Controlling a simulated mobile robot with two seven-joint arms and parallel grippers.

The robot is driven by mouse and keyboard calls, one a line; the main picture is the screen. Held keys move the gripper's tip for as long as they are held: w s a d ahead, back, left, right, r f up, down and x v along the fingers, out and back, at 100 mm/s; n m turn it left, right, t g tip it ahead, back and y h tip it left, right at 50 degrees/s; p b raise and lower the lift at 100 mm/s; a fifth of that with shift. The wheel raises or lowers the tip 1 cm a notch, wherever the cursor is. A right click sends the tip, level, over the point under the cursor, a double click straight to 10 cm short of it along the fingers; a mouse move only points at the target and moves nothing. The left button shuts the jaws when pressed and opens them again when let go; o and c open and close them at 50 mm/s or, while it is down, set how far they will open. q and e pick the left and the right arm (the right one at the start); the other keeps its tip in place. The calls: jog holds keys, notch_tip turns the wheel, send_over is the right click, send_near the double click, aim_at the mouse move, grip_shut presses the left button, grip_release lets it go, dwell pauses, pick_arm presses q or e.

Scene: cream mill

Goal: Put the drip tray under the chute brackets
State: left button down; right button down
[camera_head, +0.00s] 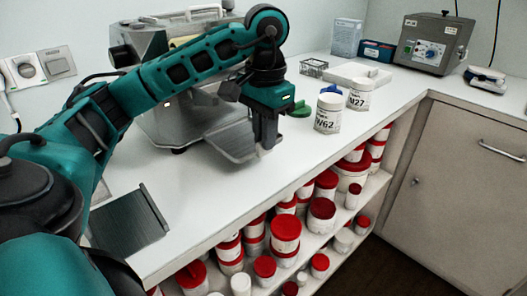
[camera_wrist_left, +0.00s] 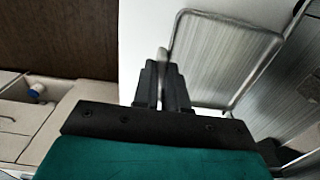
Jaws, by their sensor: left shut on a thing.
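The drip tray (camera_head: 228,141) is a flat grey metal tray with a raised rim, in front of the steel mill (camera_head: 183,116) on the white counter. My left gripper (camera_head: 265,148) points down at the tray's right edge and is shut on its rim. In the left wrist view the fingers (camera_wrist_left: 164,82) close at the left side of the tray (camera_wrist_left: 215,58), which has rounded corners. I cannot tell whether the tray touches the counter. The chute brackets are not clearly visible; my left arm covers part of the mill. My right gripper is not in view.
A dark ribbed plate (camera_head: 130,222) lies at the counter's near left. A green lid (camera_head: 300,110) and white jars (camera_head: 328,112) (camera_head: 360,94) stand right of the gripper. A grey control box (camera_head: 434,43) is at the back. Red-lidded tubs (camera_head: 286,232) fill the shelves below.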

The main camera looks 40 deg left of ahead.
aim_at(264, 154)
pick_arm(q)
notch_tip(264, 154, down, 4)
jog(key=shift+r+b, duration=0.25)
jog(key=shift+b, duration=0.05)
jog(key=shift+a+f, duration=0.15)
jog(key=shift+a, duration=0.1)
jog(key=shift+f, duration=0.2)
jog(key=c, duration=1.2)
grip_release()
jog(key=shift+o, duration=0.2)
